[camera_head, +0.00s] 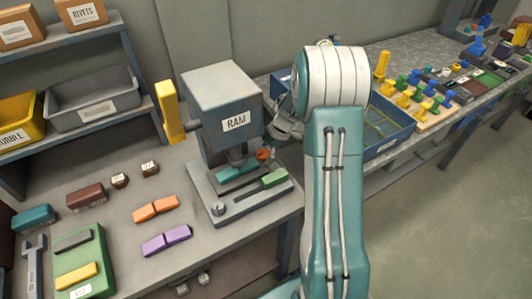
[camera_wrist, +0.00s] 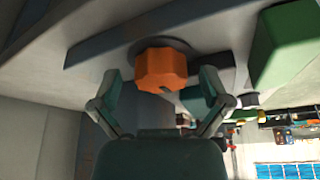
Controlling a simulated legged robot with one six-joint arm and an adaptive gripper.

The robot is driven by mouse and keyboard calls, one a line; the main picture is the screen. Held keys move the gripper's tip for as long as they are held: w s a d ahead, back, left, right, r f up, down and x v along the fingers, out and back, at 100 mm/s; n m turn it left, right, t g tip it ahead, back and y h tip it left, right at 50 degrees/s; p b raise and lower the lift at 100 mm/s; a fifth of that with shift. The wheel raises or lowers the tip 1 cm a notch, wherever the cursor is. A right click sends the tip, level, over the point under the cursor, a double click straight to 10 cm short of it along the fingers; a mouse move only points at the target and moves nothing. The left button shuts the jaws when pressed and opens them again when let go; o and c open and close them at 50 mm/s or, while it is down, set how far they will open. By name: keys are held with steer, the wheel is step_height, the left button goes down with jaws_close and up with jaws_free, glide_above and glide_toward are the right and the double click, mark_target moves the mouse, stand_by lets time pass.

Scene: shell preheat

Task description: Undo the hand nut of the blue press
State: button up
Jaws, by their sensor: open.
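A grey-blue press (camera_head: 222,90) labelled RAM stands on the bench, with a yellow lever (camera_head: 170,112) on its left. An orange hand nut (camera_head: 264,155) sits low on the press, beside a teal block (camera_head: 238,168). In the wrist view the orange nut (camera_wrist: 161,68) has a lobed rim and lies close in front of my gripper (camera_wrist: 158,85). The gripper is open, one finger on each side of the nut, with gaps visible on both sides. In the head view my gripper (camera_head: 285,128) is partly hidden by my arm, right of the press.
A green bar (camera_head: 274,179) lies on the press base, near the nut; a green block (camera_wrist: 287,45) shows at the right in the wrist view. Orange blocks (camera_head: 156,208) and purple blocks (camera_head: 166,240) lie on the bench left of the press. A blue tray (camera_head: 392,140) stands behind my arm.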

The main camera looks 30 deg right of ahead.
steer(key=shift+c, duration=0.3)
steer(key=c, duration=1.1)
steer(key=shift+f, duration=0.1)
steer(key=n+g, duration=0.1)
steer(key=n, duration=0.2)
steer(key=shift+w, duration=0.15)
steer(key=shift+w+n+g, duration=0.15)
steer(key=shift+n+g, duration=0.75)
steer(key=shift+n, duration=1.2)
